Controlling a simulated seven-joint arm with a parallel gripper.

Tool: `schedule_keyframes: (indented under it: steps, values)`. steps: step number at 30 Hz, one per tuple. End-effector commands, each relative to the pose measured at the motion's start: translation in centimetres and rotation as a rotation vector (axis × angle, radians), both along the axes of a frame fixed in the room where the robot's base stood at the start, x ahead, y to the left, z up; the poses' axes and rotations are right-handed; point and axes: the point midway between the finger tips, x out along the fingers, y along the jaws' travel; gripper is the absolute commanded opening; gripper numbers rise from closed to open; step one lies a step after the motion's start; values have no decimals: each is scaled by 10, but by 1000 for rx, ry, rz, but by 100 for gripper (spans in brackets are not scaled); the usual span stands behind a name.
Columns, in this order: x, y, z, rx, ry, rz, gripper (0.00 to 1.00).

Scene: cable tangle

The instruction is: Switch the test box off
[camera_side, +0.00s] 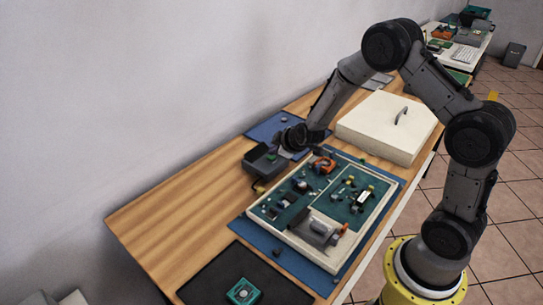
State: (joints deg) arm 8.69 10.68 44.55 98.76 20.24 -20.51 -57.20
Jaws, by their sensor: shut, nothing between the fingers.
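The test box looks to be the dark grey box (263,161) on the wooden bench, left of the large circuit board. My gripper (283,149) is shut and empty, low over the right end of the box. I cannot tell whether the fingertips touch it. My wrist hides part of the area behind the box.
A tray with a green circuit board (318,195) lies on a blue mat (250,232) close right of the box. A white lidded case (388,127) stands behind. A black mat (212,277) with a small teal device (243,292) lies in front. Bare wood (165,222) is clear at left.

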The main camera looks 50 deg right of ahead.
Motion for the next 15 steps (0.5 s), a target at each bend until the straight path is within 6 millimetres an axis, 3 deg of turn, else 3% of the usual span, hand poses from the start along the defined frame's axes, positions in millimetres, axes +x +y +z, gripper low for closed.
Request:
schedule_keyframes:
  steps: [6,15]
  values:
    - [1,0,3,0,-1,0,0]
    - [1,0,29,-1,-3,0,0]
